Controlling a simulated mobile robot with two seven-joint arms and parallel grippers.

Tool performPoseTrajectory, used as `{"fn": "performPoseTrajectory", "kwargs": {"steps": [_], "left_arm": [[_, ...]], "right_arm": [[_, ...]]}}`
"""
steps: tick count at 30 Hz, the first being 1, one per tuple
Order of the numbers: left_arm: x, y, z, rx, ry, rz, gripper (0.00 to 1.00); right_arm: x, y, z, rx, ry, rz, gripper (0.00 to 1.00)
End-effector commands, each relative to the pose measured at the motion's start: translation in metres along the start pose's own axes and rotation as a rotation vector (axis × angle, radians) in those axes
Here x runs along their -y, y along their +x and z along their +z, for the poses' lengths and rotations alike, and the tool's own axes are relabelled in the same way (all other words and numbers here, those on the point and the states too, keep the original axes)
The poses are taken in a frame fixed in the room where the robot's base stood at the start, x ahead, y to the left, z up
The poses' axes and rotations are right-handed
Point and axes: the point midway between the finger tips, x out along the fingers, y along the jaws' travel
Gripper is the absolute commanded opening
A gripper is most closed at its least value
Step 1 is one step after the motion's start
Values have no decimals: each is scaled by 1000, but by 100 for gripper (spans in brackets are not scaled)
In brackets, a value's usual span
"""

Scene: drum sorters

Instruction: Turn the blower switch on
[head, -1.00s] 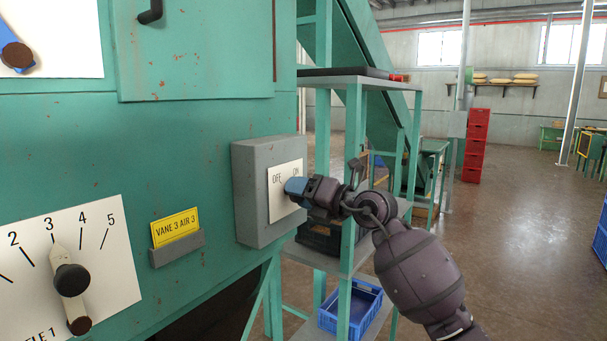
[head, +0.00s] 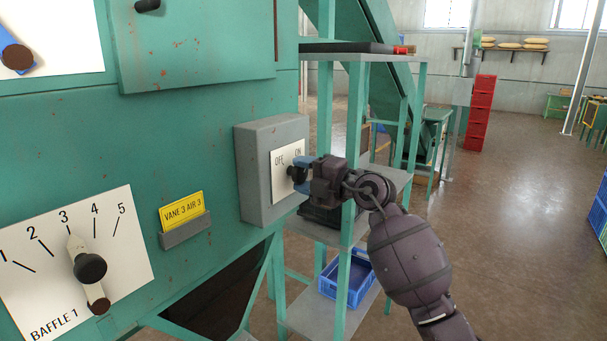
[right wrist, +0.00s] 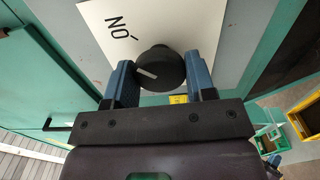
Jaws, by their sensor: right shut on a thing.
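The blower switch is a grey box (head: 257,200) on the green machine wall, with a white plate (head: 283,161) marked OFF at left and ON at right. Its black knob (head: 293,173) shows partly between my right gripper's blue fingers. My right gripper (head: 299,172) is shut on the knob. In the right wrist view, the right gripper (right wrist: 161,80) has one finger on each side of the round knob (right wrist: 160,65). A pale pointer line on the knob points to the left of that picture, and the ON mark lies above left.
A Baffle 1 lever dial (head: 75,255) and a yellow card (head: 182,210) reading VANE 3 AIR 3 are left of the box. A green shelf frame (head: 325,110) stands close behind my right arm, with a blue crate (head: 347,280) low down. Open floor lies at right.

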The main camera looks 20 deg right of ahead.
Motion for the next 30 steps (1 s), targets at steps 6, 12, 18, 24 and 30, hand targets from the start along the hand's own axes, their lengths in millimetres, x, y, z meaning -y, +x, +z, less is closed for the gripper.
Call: {"fn": "performPoseTrajectory", "kwargs": {"steps": [6,12,18,24,30], "left_arm": [[0,1,-2,-4,-1,0,0],[0,0,-2,-5,-1,0,0],[0,0,-2,-5,-1,0,0],[0,0,-2,-5,-1,0,0],[-1,0,-2,-5,-1,0,0]], "right_arm": [[1,0,0,1,46,-1,27],[1,0,0,1,54,-1,27],[0,0,0,1,54,-1,27],[0,0,0,0,53,-1,73],[0,0,0,0,52,0,75]]}}
